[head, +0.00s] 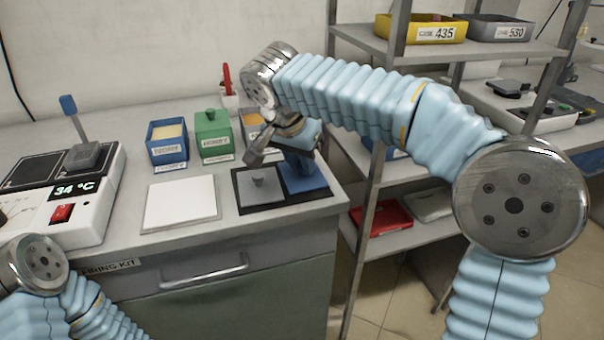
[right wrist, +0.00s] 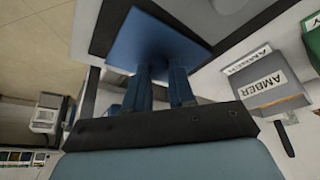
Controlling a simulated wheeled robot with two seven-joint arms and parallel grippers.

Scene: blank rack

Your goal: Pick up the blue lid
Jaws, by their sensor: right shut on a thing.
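The blue lid (head: 312,184) is a flat square plate at the right end of a dark mat (head: 241,204) on the counter. In the right wrist view the blue lid (right wrist: 150,42) shows beyond the fingers. My right gripper (head: 301,166) is above the lid, shut on its upright middle part, which the fingers mostly hide. The right wrist view shows both fingers (right wrist: 160,78) close together at the lid. I cannot tell whether the lid touches the mat. My left arm shows at the lower left, but its gripper is out of view.
A grey lid (head: 259,190) lies left of it on the mat. Behind stand an open blue box (head: 168,155), a green lidded box (head: 213,140) and a grey box labelled AMBER (right wrist: 268,85). A white plate (head: 180,203) and a heater (head: 75,205) are left. A shelf rack stands right.

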